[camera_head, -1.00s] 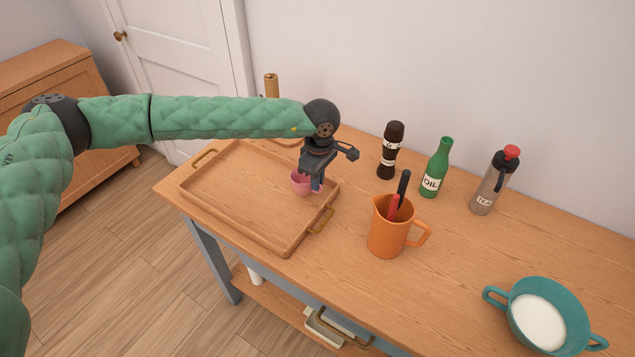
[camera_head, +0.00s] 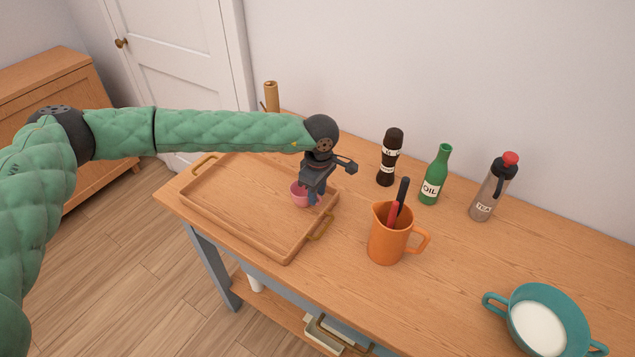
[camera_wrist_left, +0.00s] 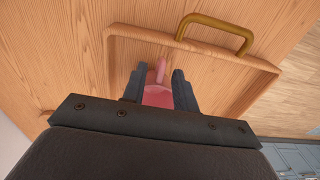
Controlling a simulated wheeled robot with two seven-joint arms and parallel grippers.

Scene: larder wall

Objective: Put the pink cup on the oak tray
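The pink cup (camera_head: 299,195) is at the right part of the oak tray (camera_head: 235,185), inside its rim as seen from the head. My left gripper (camera_head: 313,198) points down and is shut on the cup. In the left wrist view the cup (camera_wrist_left: 158,97) fills the gap between the fingers (camera_wrist_left: 159,80), and its handle sticks out past them. The tray rim (camera_wrist_left: 205,50) shows around it there. I cannot tell whether the cup's base touches the tray. My right gripper is not in view.
Right of the tray stand an orange jug (camera_head: 385,245) with utensils, a dark grinder (camera_head: 391,150), a green oil bottle (camera_head: 435,175), a tea flask (camera_head: 490,195) and a teal pan (camera_head: 575,318). A brass tray handle (camera_head: 321,229) is at the tray's right end.

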